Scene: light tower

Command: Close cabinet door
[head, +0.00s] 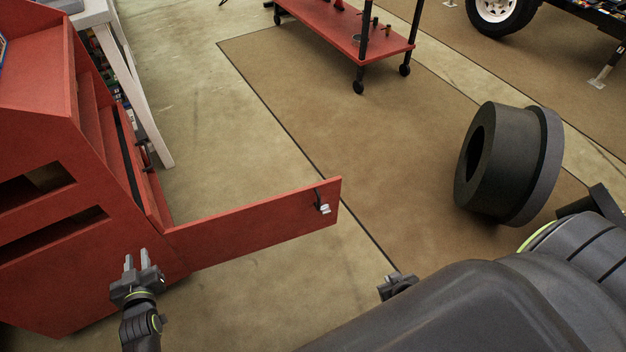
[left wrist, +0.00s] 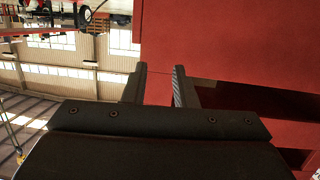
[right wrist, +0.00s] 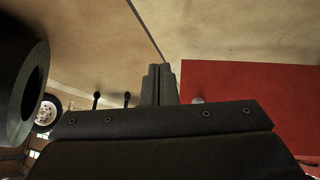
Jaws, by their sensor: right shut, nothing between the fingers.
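The red cabinet (head: 60,230) stands at the left of the head view. Its red door (head: 255,222) stands wide open, reaching out to the right, with a small handle or latch (head: 322,206) near its free end. My left gripper (head: 138,262) is open and empty in front of the cabinet, near the door's hinged end; in the left wrist view its fingers (left wrist: 160,88) are apart before a red panel. My right gripper (head: 397,284) is right of and nearer than the door's free end, partly hidden by my arm. In the right wrist view its fingers (right wrist: 160,84) are together, with the red door (right wrist: 255,100) to their right.
A red wheeled cart (head: 340,30) stands at the back. A white table leg (head: 140,95) is behind the cabinet. A trailer wheel (head: 497,12) is at the top right. The floor beyond the door (head: 250,130) is clear.

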